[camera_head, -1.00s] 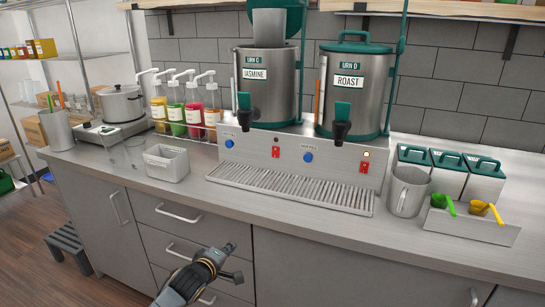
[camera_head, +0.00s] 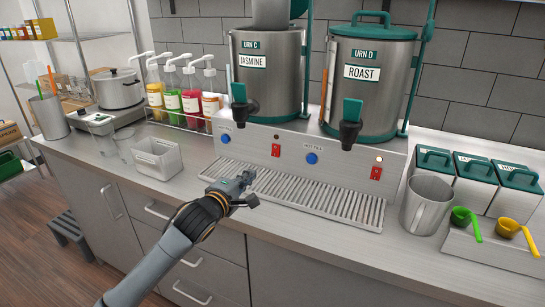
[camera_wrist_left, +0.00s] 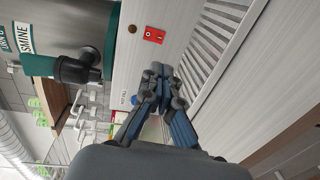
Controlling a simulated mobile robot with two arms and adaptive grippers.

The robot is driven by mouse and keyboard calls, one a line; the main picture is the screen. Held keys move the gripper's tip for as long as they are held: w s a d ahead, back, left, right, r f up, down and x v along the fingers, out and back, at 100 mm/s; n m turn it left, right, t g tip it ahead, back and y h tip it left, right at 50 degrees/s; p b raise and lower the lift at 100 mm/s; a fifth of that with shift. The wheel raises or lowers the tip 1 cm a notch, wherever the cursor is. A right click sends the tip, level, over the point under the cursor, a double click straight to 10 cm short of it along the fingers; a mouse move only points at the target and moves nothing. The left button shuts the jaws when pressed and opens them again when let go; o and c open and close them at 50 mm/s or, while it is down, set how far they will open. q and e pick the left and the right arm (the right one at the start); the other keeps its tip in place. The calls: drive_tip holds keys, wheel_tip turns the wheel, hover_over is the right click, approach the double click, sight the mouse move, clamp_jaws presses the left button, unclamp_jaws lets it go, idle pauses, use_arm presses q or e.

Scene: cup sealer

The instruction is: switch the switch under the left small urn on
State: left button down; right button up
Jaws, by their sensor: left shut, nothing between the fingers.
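The left urn (camera_head: 267,85), labelled URN C JASMINE, stands on a steel base (camera_head: 340,160). Under it on the base's front is a red switch (camera_head: 276,150) with a dark indicator above it. The red switch also shows in the wrist view (camera_wrist_left: 154,36), beside a brown indicator (camera_wrist_left: 132,29). My left gripper (camera_head: 248,187) is shut and empty, in front of the base over the left part of the drip tray, apart from the switch. In the wrist view its closed fingertips (camera_wrist_left: 160,70) lie close to the switch in the picture. My right gripper is out of view.
The right urn (camera_head: 368,80), ROAST, has its own red switch (camera_head: 376,174) with a lit indicator. Blue knobs (camera_head: 311,158) sit on the base. A slatted drip tray (camera_head: 320,203) lies in front. A white bin (camera_head: 158,159) stands left; a steel pitcher (camera_head: 427,204) stands right.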

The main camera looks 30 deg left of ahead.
use_arm(q)
drive_tip(key=w, duration=0.1)
drive_tip(key=p, duration=0.2)
approach(275, 155)
drive_tip(key=shift+w+a+r, duration=0.1)
drive_tip(key=shift+w+r, duration=0.05)
drive_tip(key=shift+w, duration=0.05)
drive_tip(key=w, duration=0.5)
drive_tip(key=shift+w+a+f+p, duration=0.1)
drive_tip(key=shift+a+f+p, duration=0.05)
drive_tip(key=shift+f+p, duration=0.2)
drive_tip(key=shift+w+f, duration=0.2)
drive_tip(key=shift+w, duration=0.45)
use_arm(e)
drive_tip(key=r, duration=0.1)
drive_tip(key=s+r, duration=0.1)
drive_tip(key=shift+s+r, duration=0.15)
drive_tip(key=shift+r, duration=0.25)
